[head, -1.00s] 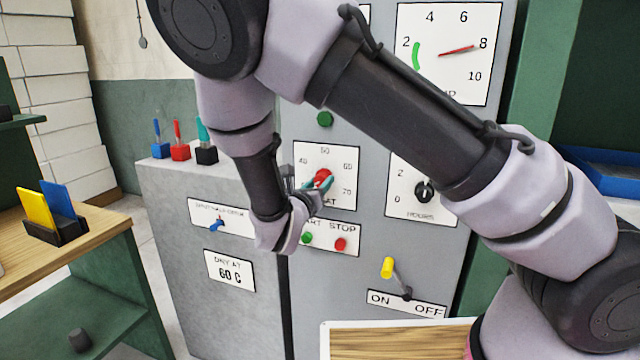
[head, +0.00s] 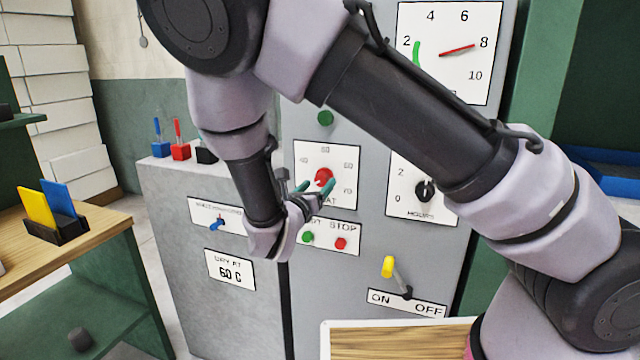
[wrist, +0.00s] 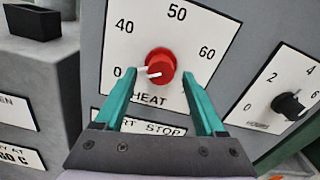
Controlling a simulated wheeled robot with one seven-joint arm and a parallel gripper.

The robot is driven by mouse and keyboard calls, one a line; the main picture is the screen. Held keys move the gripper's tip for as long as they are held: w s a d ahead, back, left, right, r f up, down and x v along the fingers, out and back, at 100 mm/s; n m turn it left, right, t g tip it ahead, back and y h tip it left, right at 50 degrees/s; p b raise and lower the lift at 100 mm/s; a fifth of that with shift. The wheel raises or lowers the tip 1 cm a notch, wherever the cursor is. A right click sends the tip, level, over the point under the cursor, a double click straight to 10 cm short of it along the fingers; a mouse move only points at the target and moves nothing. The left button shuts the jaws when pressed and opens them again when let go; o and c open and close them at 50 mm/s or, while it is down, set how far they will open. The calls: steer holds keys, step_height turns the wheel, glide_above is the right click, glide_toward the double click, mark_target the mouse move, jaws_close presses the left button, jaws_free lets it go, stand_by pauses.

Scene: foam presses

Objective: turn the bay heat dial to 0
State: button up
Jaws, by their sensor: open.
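The bay heat dial is a red round knob (wrist: 160,63) on a white plate marked 0, 40, 50, 60 and more. In the wrist view its white pointer mark points left, toward the 0. The knob also shows in the head view (head: 324,177), where its pointer is too small to read. My gripper (wrist: 156,78) is open and empty, with its teal fingers spread to the left and right of the knob and apart from it. In the head view, my gripper (head: 314,188) is just in front of the heat plate, and my arm crosses the cabinet.
Below are green (head: 308,238) and red (head: 341,244) start and stop buttons. A black hours dial (head: 425,191) is to the right. A yellow-ended lever (head: 388,267) stands lower right. A blue switch (head: 216,225) is on the left cabinet.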

steer(key=v, duration=0.8)
steer(key=shift+s, duration=0.3)
steer(key=shift+a, duration=0.1)
steer(key=s+d+r+m+g+h, duration=0.1)
steer(key=d+r+m+g, duration=0.2)
steer(key=d+m+g, duration=0.6)
steer(key=d+r+m+g+h, duration=0.15)
steer(key=d+m+g, duration=0.35)
steer(key=d+m, duration=0.65)
steer(key=s+d+r+m+t+y, duration=0.1)
steer(key=s+d+r+m+y, duration=0.1)
steer(key=r+m, duration=0.4)
steer(key=s+d+r+m+t+y, duration=0.1)
steer(key=s+d+r+m+y, duration=0.2)
steer(key=r+m+y, duration=0.2)
steer(key=s+d+r+m+t+y, duration=0.2)
steer(key=s+d+r+m+y, duration=0.1)
steer(key=r+m, duration=0.4)
steer(key=shift+s+r+y, duration=0.2)
steer(key=shift+r+y, duration=0.1)
steer(key=shift+y, duration=0.05)
